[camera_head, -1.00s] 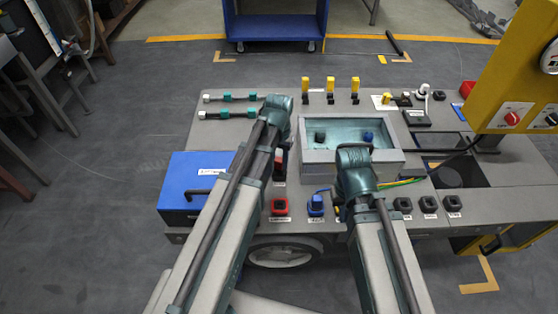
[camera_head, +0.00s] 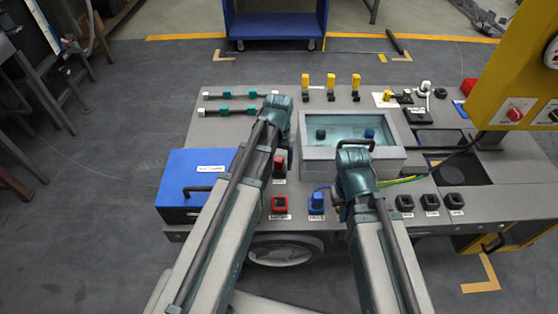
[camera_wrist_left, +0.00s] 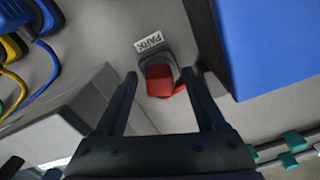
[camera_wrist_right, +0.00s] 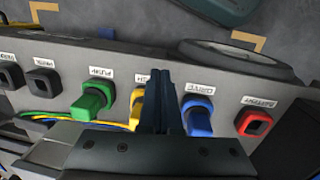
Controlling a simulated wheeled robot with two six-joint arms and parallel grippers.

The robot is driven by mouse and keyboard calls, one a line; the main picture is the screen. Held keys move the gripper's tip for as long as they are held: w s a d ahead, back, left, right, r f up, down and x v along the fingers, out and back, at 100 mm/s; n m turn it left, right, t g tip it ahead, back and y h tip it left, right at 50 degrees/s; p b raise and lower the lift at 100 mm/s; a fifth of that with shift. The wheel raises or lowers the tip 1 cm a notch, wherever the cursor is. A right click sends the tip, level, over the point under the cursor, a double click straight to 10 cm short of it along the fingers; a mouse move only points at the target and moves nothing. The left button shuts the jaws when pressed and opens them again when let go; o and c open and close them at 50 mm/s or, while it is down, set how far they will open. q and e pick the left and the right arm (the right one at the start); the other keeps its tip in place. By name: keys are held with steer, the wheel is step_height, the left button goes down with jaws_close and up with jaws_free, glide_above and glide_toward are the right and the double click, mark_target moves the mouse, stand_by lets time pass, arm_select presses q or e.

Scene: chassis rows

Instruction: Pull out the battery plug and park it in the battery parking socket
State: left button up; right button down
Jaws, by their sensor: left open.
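The red battery plug (camera_wrist_left: 160,80) stands in the dark socket beside the PARK label (camera_wrist_left: 149,42) in the left wrist view. Its top also shows in the head view (camera_head: 279,162), partly behind my left arm. My left gripper (camera_wrist_left: 160,76) is open, with one finger on each side of the plug and gaps visible. The red-rimmed BATTERY socket (camera_wrist_right: 254,123) looks empty in the right wrist view. It also shows in the head view (camera_head: 280,204). My right gripper (camera_wrist_right: 167,82) is shut and appears empty, in front of the yellow plug and left of the blue one.
A green plug (camera_wrist_right: 92,101), a yellow plug (camera_wrist_right: 137,110) and a blue plug (camera_wrist_right: 197,116) stand in the front row. A blue case (camera_head: 187,180) lies left of the PARK socket. A grey-walled tray (camera_head: 350,154) stands behind my right gripper. A yellow unit overhangs the right side.

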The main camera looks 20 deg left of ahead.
arm_select(q)
step_height(320, 180, up, 14)
steer(key=p, duration=1.4)
arm_select(e)
step_height(320, 180, up, 14)
arm_select(q)
steer(key=shift+f, duration=0.15)
arm_select(e)
steer(key=shift+f, duration=0.1)
arm_select(q)
steer(key=s+d+r+m+y+p, duration=0.1)
steer(key=s+d+r+m, duration=0.1)
steer(key=s+d, duration=0.8)
steer(key=s+m, duration=0.1)
steer(key=s, duration=0.3)
steer(key=shift+s+d, duration=0.15)
steer(key=shift+d, duration=0.1)
arm_select(e)
steer(key=shift+r, duration=0.85)
